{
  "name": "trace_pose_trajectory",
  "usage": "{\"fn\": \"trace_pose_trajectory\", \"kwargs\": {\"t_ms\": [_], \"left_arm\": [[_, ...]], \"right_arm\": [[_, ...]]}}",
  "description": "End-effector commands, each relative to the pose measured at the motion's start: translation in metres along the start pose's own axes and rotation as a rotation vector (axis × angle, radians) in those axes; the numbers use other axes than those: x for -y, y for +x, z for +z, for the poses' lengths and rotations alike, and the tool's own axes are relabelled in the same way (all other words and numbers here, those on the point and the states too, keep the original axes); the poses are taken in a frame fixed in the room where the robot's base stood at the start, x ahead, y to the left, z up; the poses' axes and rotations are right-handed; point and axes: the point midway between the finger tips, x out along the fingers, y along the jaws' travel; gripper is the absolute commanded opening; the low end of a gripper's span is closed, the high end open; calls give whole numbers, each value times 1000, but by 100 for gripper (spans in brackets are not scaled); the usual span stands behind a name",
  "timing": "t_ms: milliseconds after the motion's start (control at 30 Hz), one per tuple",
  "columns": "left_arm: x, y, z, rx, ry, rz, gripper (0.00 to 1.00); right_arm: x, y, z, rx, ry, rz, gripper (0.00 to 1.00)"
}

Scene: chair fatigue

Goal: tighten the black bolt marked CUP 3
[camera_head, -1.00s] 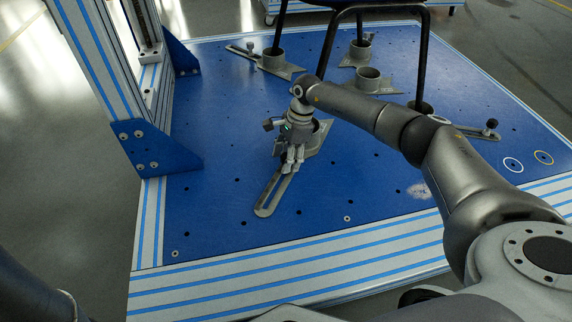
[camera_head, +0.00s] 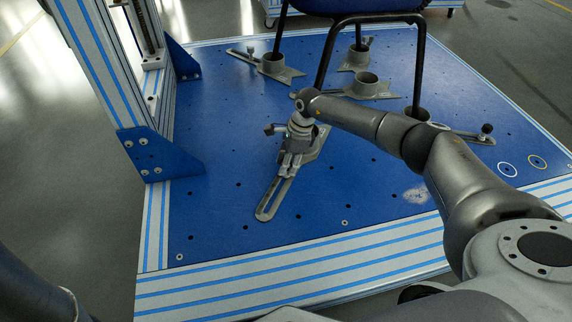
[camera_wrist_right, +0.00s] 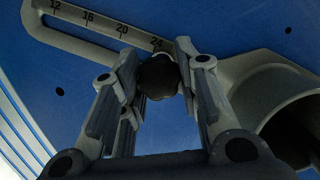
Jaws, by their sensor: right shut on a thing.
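My right gripper (camera_head: 289,168) points down at the slotted grey cup bracket (camera_head: 267,208) at the front of the blue plate. In the right wrist view the two fingers of the right gripper (camera_wrist_right: 158,58) are shut on a black round bolt head (camera_wrist_right: 158,78), one on each side. The bolt stands at the slot, close to the 24 mark of the bracket's scale (camera_wrist_right: 88,20). The bracket's cup (camera_wrist_right: 268,98) is at the right in that view. In the head view the gripper hides the bolt. I cannot read a CUP 3 mark. My left gripper is out of view.
A chair (camera_head: 420,60) stands on the plate behind my right arm, its legs close to the arm. Several other cup brackets (camera_head: 368,88) lie around it. A striped frame post with a blue corner plate (camera_head: 160,153) rises at the left. The plate's front strip is clear.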

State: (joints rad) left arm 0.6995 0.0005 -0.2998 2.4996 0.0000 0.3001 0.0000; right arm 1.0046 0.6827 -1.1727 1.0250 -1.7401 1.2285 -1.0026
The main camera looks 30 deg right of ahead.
Motion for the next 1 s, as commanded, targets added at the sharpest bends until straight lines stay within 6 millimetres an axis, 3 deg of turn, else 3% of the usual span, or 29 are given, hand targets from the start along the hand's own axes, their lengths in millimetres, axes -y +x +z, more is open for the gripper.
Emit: {"fn": "trace_pose_trajectory", "kwargs": {"t_ms": [167, 500, 533, 667, 1000], "left_arm": [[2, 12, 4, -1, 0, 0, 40], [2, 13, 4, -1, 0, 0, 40], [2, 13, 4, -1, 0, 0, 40], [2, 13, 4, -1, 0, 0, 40], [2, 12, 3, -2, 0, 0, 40]], "right_arm": [[0, -2, 3, 4, 71, -19, 5], [0, 0, 4, 8, 93, -27, 5], [0, 0, 4, 8, 93, -27, 32], [0, 0, 4, 7, 92, -26, 49], [0, 1, 2, 3, 87, -24, 52]]}}
